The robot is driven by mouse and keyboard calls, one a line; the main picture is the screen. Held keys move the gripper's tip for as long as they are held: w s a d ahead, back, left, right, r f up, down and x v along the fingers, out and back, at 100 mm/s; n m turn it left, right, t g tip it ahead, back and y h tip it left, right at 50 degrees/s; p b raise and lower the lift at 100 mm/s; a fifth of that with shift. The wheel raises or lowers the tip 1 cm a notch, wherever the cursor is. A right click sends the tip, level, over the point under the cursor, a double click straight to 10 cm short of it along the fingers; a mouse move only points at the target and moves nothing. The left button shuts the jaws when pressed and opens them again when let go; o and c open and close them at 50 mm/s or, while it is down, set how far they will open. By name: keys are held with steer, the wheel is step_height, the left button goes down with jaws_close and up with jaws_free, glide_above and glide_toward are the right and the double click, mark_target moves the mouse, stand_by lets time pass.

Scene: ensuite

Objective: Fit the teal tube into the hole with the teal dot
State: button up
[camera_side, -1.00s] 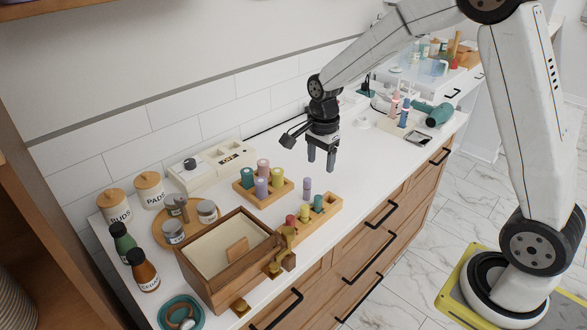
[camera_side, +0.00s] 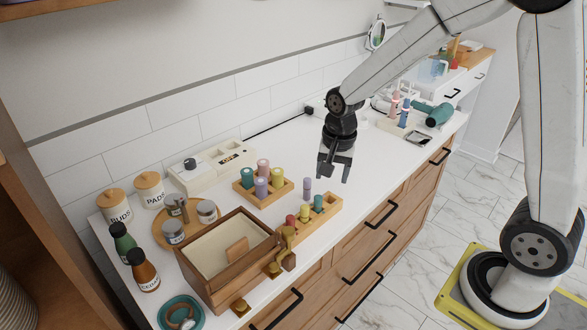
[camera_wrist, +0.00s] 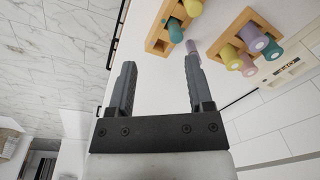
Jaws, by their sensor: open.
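A large teal tube (camera_side: 247,177) stands at the left of a square wooden tray (camera_side: 241,192), with pink, purple and yellow tubes. It also shows in the wrist view (camera_wrist: 272,51).
A slim purple piece (camera_side: 307,189) stands by the rack, with yellow and red pieces in the rack. A wooden box (camera_side: 222,270) stands front left. A white organizer (camera_side: 209,167) lies behind the tray.

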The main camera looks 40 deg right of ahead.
steer(key=s+a+f+n+t, duration=0.1)
steer(key=s+a+n, duration=0.1)
steer(key=s+n, duration=0.8)
steer(key=shift+a+f+n+t, duration=0.15)
steer(key=shift+a+n+t, duration=0.15)
steer(key=shift+n, duration=0.4)
